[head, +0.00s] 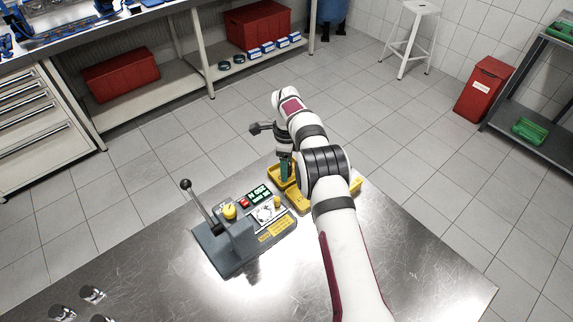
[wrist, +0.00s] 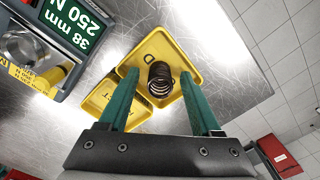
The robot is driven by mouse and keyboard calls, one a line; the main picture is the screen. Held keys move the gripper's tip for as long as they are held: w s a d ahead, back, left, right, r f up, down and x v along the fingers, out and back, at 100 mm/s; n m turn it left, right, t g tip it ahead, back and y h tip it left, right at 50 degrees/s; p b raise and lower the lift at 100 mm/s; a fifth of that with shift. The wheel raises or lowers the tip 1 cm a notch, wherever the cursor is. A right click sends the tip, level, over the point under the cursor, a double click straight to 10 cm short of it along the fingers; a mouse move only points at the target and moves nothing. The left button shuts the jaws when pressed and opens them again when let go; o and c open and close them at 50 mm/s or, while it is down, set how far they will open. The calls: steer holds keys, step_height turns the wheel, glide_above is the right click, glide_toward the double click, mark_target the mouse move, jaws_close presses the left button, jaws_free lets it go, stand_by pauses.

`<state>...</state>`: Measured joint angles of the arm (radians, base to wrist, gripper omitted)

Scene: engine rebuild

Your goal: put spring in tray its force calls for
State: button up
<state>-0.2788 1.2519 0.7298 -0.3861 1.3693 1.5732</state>
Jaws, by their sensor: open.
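A dark coil spring (wrist: 160,82) shows in the wrist view between my green fingers, with gaps on both sides. It appears to stand on end in the yellow tray (wrist: 150,42), where a letter "D" shows. My gripper (wrist: 158,76) is open over this tray. In the head view my gripper (head: 287,172) reaches down at the same yellow tray (head: 274,179), and the spring is hidden there. A second yellow tray (wrist: 96,100) with partly covered lettering lies beside it. The grey spring tester (head: 228,252) stands to the left; its display (wrist: 75,22) reads 38 mm and 250 N.
The tester's lever (head: 198,205) rises on its left side. Several metal cylinders (head: 93,294) stand at the table's near left. A red bin (head: 484,90) stands on the floor behind.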

step_height(320, 180, up, 13)
steer(key=s+d+r+n, duration=0.3)
steer(key=s+d+r, duration=0.1)
steer(key=s+r, duration=0.25)
steer(key=s+d+r+n, duration=0.35)
steer(key=s+r, duration=0.25)
steer(key=s, duration=0.2)
steer(key=s+d+f+n, duration=0.1)
steer(key=s+n, duration=0.1)
steer(key=s, duration=0.7)
steer(key=s+d+f+n+y, duration=0.1)
steer(key=s+d+f+n, duration=0.1)
steer(key=s, duration=0.7)
steer(key=s+d+f+n, duration=0.1)
steer(key=s+f+n, duration=0.1)
steer(key=s, duration=0.6)
steer(key=shift+s+d+f+n+y, duration=0.15)
steer(key=shift+s+d+n+y, duration=0.2)
steer(key=shift+n, duration=0.2)
